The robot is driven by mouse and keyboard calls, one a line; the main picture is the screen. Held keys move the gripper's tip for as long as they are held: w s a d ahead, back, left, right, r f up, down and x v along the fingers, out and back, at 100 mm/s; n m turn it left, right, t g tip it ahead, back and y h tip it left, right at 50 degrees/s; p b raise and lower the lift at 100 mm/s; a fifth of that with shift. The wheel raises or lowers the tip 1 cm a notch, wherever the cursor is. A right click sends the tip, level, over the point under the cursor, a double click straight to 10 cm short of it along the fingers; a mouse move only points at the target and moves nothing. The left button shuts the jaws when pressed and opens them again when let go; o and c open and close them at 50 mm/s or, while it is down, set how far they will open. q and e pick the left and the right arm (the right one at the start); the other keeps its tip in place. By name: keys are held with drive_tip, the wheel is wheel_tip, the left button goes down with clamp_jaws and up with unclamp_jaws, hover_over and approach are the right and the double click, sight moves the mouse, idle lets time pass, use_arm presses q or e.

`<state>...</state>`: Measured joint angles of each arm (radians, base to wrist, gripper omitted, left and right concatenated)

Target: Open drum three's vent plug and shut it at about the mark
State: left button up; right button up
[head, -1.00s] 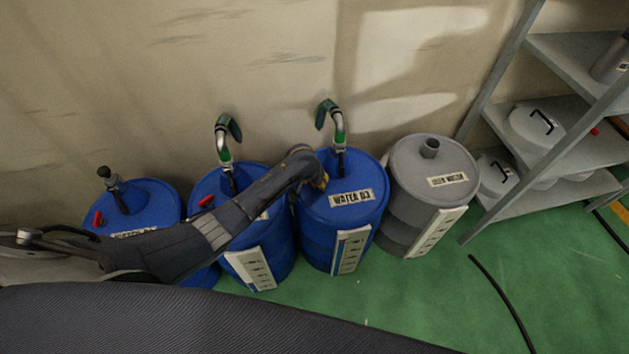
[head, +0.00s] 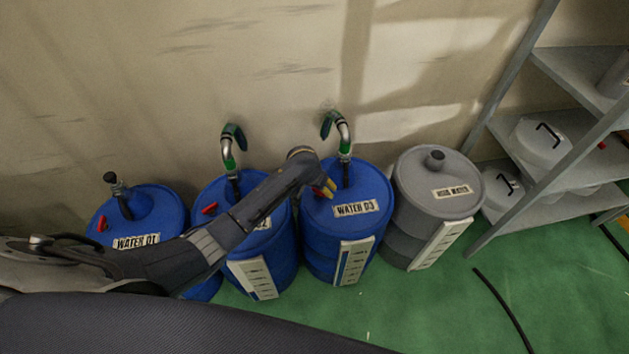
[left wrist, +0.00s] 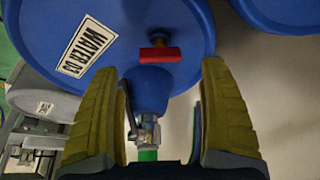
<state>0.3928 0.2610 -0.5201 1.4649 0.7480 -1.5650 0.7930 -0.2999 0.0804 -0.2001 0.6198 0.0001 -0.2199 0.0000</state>
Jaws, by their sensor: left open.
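Drum three (head: 330,235) is the blue drum labelled WATER 03, standing third from the left. Its white level gauge (head: 353,262) faces front with a blue column in it; the mark is too small to make out. In the left wrist view its lid (left wrist: 190,75) fills the upper middle, and its red vent plug (left wrist: 160,55) sits on it. My left gripper (head: 328,188) is over the left side of the lid. My right gripper is not in view.
A metal valve (left wrist: 147,130) and pipe rise from drum three's lid. Blue drums WATER 01 (head: 160,222) and a second one (head: 275,235) stand left, the second partly behind my arm. A grey drum (head: 410,215) stands right.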

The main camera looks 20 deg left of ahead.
use_arm(q)
drive_tip(key=v, duration=0.6)
drive_tip(key=shift+r, duration=0.3)
idle(7.1)
